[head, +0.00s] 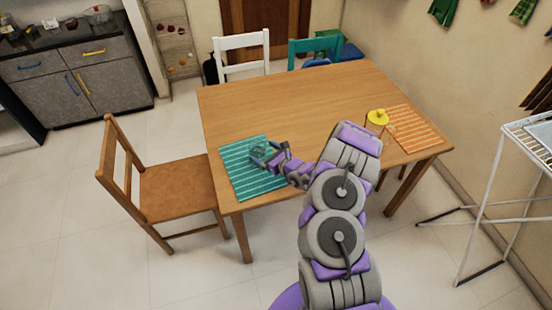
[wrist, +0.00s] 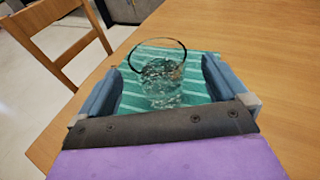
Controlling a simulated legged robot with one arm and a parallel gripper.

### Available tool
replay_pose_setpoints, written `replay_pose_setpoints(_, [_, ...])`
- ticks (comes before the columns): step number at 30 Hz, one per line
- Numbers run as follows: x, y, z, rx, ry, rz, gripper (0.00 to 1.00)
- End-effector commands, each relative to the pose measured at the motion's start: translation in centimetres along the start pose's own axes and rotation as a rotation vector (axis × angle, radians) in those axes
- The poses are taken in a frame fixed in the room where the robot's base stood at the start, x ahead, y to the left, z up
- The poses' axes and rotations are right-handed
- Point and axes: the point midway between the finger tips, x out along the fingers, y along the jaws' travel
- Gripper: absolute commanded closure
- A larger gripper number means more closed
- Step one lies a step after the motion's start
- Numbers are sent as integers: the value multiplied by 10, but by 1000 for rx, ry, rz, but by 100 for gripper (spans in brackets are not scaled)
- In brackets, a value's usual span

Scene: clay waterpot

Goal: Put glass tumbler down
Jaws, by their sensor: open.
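The clear glass tumbler (wrist: 163,82) stands upright on the teal striped placemat (wrist: 205,58) in the wrist view. In the head view the tumbler (head: 258,152) is small and hard to make out on the placemat (head: 243,178), at the table's left front part. My gripper (wrist: 160,88) is open, with one blue-grey finger on each side of the glass. A gap shows between each finger and the glass. The gripper (head: 264,156) reaches over the mat from the right in the head view. The glass's base is partly hidden by the gripper's body.
The wooden table (head: 290,105) is mostly clear in the middle. An orange striped placemat (head: 412,130) and a yellow-lidded container (head: 378,118) are at its right. A brown chair (head: 165,185) stands at the left edge. White (head: 241,55) and teal (head: 316,48) chairs stand behind.

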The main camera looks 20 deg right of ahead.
Motion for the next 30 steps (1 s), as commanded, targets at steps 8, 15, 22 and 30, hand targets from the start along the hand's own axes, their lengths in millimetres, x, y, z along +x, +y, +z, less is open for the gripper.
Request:
replay_pose_setpoints(8, [-59, -2, 0, 7, 3, -5, 0])
replay_pose_setpoints(15, [-84, 1, -1, 5, 4, -1, 0])
replay_pose_setpoints(22, [-75, 28, 53, -81, -75, 106, 0])
replay_pose_setpoints(30, [-83, 139, 191, -363, -277, 465, 0])
